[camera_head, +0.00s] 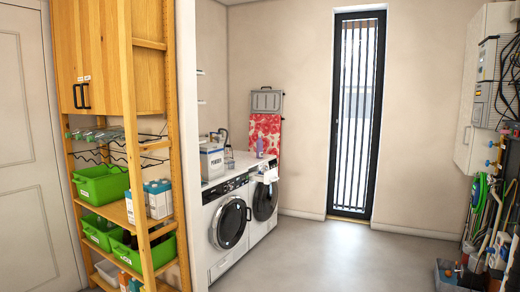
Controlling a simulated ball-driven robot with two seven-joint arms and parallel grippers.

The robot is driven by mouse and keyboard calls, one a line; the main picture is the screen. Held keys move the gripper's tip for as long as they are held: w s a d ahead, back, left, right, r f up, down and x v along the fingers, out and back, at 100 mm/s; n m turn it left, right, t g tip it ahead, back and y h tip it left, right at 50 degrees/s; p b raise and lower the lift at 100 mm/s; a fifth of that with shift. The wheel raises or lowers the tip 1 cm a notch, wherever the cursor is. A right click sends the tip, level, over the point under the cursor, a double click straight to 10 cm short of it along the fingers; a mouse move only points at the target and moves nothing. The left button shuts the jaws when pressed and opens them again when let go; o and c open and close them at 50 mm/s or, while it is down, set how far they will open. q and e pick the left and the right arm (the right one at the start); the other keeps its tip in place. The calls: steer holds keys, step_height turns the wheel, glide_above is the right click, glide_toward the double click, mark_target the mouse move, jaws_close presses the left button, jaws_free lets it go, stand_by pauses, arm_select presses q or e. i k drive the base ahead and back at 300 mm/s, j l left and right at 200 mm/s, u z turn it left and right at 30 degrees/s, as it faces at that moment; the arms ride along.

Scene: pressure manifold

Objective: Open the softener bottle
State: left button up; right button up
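A small purple bottle (260,146), which may be the softener bottle, stands on top of the washing machines near the back wall. It is too small to read a label or tell the state of its cap. A white box marked as powder (212,161) stands on the nearer machine, at the left. Neither of my grippers is in view.
Two front-loading machines, a nearer one (229,224) and a farther one (265,201), stand side by side. A wooden shelf (134,150) with green crates (101,186) is at the left. Hoses and tools (492,225) line the right wall. The grey floor (330,262) between is clear.

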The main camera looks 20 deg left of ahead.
mark_target(259, 142)
steer(key=i, duration=4.3)
steer(key=i+l+u, duration=0.3)
steer(key=i+u, duration=0.15)
steer(key=i, duration=0.15)
steer(key=i+l+u, duration=0.4)
steer(key=i+l, duration=0.15)
